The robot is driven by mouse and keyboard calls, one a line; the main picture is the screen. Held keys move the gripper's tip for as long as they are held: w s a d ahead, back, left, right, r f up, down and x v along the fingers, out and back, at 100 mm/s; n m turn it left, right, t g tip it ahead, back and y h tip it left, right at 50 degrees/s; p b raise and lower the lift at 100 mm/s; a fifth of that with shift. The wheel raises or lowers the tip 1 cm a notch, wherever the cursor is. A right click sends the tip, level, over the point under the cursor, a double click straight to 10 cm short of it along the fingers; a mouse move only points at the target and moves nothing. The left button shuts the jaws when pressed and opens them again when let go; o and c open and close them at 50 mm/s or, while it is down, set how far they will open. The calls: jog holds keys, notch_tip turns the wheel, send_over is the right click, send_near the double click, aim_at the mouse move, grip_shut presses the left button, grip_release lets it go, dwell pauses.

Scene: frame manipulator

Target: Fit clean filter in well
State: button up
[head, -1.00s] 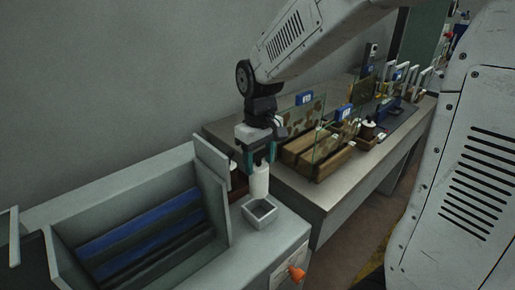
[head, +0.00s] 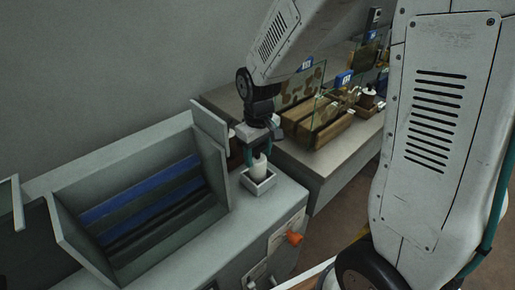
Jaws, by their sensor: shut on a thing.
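A white cylindrical filter (head: 259,171) is held upright in my gripper (head: 258,155), which is shut on it. The filter's lower end is inside a small square light-grey well (head: 269,186) on the grey cabinet top, and the rim hides its bottom. I cannot tell whether it touches the well's floor. A dark brownish-red object (head: 235,153) stands behind and left of my gripper, mostly hidden.
A large open grey bin (head: 220,177) with blue and dark slats lies to the left. An orange knob (head: 294,238) sticks out of the cabinet front. A bench (head: 318,172) behind carries wooden blocks, glass panels and a small pot (head: 367,98).

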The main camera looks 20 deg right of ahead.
jog(key=shift+f, duration=0.3)
dwell(0.6)
jog(key=o, duration=1.4)
notch_tip(320, 180, up, 8)
jog(key=shift+f, duration=0.1)
jog(key=s+d+r+m, duration=0.1)
jog(key=s+r, duration=0.2)
jog(key=s, duration=0.4)
jog(key=s+d+r+m+t, duration=0.1)
jog(key=s+r, duration=0.2)
jog(key=s, duration=0.4)
jog(key=s+d+r+m, duration=0.1)
jog(key=s+r, duration=0.2)
jog(key=s, duration=0.5)
jog(key=shift+r+m, duration=0.3)
jog(key=shift+r, duration=0.1)
